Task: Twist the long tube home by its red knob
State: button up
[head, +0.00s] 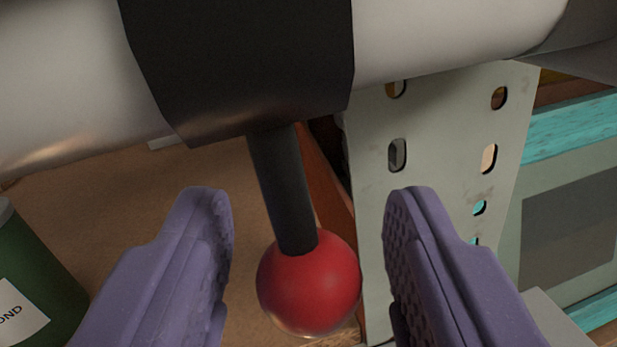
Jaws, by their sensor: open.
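The long tube (430,42) is pale, smooth and round, and runs across the top of the head view. A black collar (240,65) wraps around it. A dark rod (283,190) sticks down from the collar and ends in the round red knob (309,283). My gripper (308,215) is open, with one purple finger on each side of the rod and knob. The knob is between the fingers, with a visible gap to the left finger and a smaller one to the right. Both ends of the tube are outside or hidden at the edges of the view.
A perforated grey-green metal plate (440,130) stands behind the right finger. A green can (35,270) with a white label stands at the lower left. A brown surface (110,215) lies below the tube. Turquoise-edged framing (570,128) is at the right.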

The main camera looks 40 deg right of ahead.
grip_shut()
jog(key=b, duration=0.4)
jog(key=shift+w+d+f+t+h, duration=0.2)
jog(key=shift+f+t+h, duration=0.1)
jog(key=shift+f, duration=0.1)
jog(key=shift+w+b, duration=0.1)
jog(key=shift+b, duration=0.6)
jog(key=shift+r+b, duration=0.3)
jog(key=shift+b, duration=0.05)
jog(key=shift+r, duration=0.1)
grip_release()
jog(key=shift+w, duration=0.1)
